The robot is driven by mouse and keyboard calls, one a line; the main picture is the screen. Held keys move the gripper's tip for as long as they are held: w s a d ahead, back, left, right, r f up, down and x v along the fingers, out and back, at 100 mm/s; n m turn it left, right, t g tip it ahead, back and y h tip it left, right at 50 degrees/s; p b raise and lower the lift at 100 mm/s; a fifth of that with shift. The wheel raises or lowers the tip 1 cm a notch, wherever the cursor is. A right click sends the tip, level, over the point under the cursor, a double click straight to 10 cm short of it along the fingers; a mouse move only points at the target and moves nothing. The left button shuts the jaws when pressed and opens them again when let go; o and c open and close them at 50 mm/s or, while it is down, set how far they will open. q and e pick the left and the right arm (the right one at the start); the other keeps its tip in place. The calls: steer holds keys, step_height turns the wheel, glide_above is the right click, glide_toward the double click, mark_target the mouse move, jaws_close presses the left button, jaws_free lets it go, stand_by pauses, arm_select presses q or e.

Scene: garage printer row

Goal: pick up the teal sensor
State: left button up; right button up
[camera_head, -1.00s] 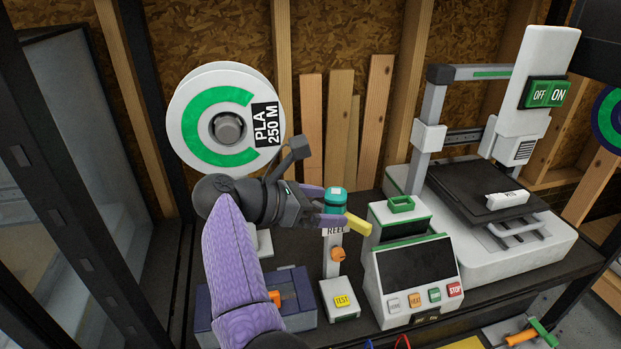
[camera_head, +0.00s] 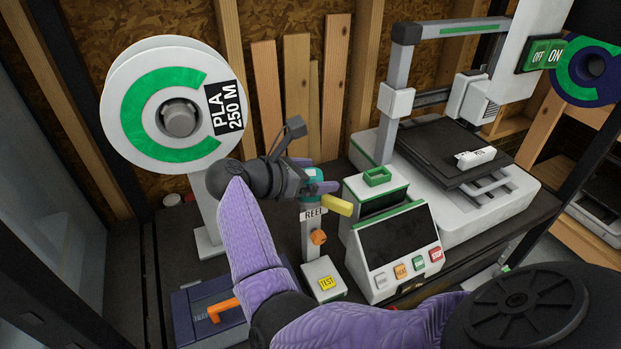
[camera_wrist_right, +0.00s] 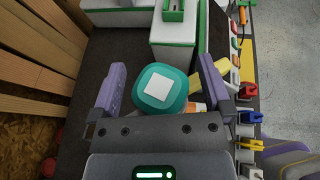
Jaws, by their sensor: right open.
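The teal sensor (camera_head: 316,174) sits at the top of a post labelled REEL, partly covered by my right gripper in the head view. In the right wrist view the teal sensor (camera_wrist_right: 150,102) shows a white square on its top. My right gripper (camera_head: 313,174) is open, with one purple finger on each side of the sensor. In the wrist view its fingers (camera_wrist_right: 163,82) flank the sensor, with a visible gap on the left; contact on the right cannot be told. My left gripper is not in view.
A yellow piece (camera_head: 337,205) juts beside the post. A white console (camera_head: 398,245) stands to the right, a printer (camera_head: 470,190) behind it. A large filament spool (camera_head: 150,100) stands at the left. A blue box (camera_head: 205,310) with an orange handle sits in front.

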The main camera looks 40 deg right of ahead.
steer(key=c, duration=1.3)
steer(key=shift+c, duration=0.2)
